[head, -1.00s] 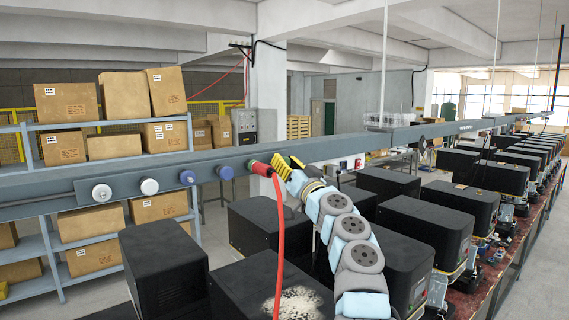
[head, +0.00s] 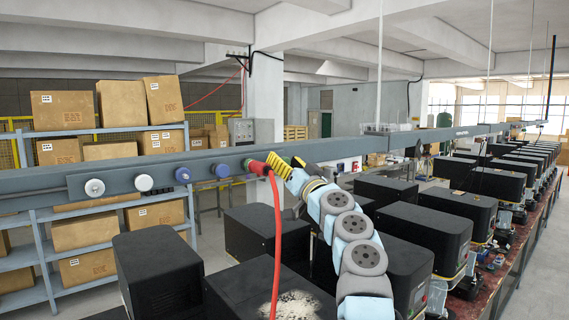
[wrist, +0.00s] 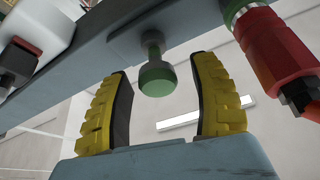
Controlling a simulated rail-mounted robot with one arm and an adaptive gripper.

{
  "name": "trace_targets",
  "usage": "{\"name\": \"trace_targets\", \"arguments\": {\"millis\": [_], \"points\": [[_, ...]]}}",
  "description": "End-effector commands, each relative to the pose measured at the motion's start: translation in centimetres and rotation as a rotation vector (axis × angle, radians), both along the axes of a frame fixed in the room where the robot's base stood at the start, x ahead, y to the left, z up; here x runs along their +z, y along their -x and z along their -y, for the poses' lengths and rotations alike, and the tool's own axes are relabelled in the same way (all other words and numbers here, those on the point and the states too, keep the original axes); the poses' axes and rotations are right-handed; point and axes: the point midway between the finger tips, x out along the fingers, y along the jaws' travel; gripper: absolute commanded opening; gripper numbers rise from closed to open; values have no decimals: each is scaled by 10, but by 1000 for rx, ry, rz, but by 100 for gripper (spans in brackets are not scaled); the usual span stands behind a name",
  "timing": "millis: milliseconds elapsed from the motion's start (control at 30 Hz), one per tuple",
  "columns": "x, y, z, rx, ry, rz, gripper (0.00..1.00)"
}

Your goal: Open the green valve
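The green valve (wrist: 156,80) is a round green knob on a short stem under the grey rail in the wrist view. It sits between the two yellow-and-black fingers of my gripper (wrist: 159,72), near their tips. My gripper is open. In the head view my gripper (head: 284,166) is at the rail, just right of the red hose coupling, and the green knob cannot be made out there.
A red coupling (wrist: 281,52) with a green collar is close right of the fingers. Its red hose (head: 276,245) hangs beside my arm. White knobs (head: 144,182) and blue knobs (head: 182,174) line the rail (head: 50,192) to the left. Black machines (head: 157,270) stand below.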

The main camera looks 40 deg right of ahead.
Motion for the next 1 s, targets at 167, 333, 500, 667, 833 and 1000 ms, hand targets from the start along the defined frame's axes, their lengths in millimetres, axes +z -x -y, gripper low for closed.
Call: {"name": "trace_targets", "arguments": {"millis": [167, 333, 500, 667, 833, 1000], "points": [[-1, 0, 0, 0, 0, -1, 62], [-2, 1, 0, -1, 1, -1, 62], [-6, 8, 0, 1, 0, -1, 62], [-8, 16, -2, 1, 2, 0, 62], [-14, 26, -3, -2, 0, -3, 62], [-16, 40, -4, -5, 2, 2, 62]]}}
